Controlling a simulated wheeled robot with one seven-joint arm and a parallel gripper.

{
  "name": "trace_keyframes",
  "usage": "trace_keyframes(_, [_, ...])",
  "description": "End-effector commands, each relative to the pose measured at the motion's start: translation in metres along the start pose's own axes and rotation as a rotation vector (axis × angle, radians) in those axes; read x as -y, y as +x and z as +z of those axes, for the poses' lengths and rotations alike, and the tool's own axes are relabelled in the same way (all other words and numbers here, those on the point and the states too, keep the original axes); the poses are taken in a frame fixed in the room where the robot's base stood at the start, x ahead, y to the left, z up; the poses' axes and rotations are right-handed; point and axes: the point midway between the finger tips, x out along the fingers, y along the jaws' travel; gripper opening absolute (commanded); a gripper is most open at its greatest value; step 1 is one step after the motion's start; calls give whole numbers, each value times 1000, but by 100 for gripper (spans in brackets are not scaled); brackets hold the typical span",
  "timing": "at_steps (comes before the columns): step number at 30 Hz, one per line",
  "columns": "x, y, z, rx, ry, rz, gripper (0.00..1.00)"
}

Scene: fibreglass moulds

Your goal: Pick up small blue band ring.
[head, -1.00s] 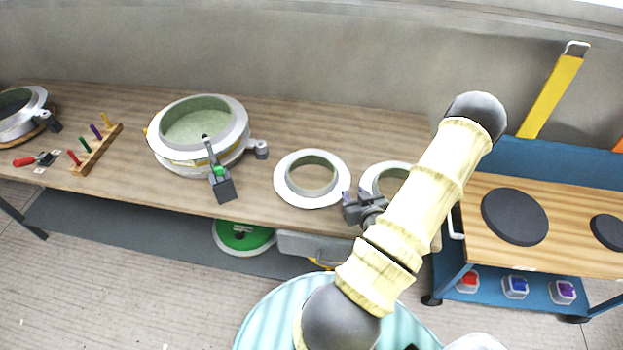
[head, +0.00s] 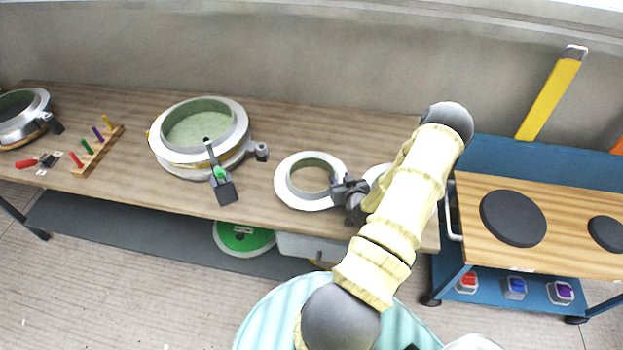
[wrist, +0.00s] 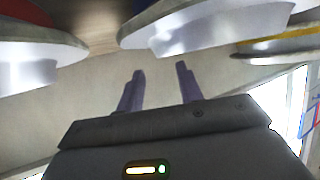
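In the head view a white ring with a green inner wall (head: 292,192) lies on the bench. A second white ring (head: 377,172) to its right is mostly hidden by my arm. No blue band shows on either there. In the head view my gripper (head: 348,188) overlaps the right rim of the left ring; contact cannot be told.
A large mould with a yellow band (head: 183,164) and a clamp (head: 222,188) stand left on the bench. A peg rack (head: 92,155) is farther left. A red-topped ring (wrist: 30,55) is left in the wrist view. A blue cart (head: 520,175) stands right.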

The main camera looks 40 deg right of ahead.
Motion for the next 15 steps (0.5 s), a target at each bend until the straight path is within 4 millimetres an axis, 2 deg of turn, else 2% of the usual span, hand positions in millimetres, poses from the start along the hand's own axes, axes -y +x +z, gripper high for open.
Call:
trace_keyframes(8, [0, 2, 0, 0, 0, 0, 36])
trace_keyframes(15, [1, 28, 0, 0, 1, 0, 36])
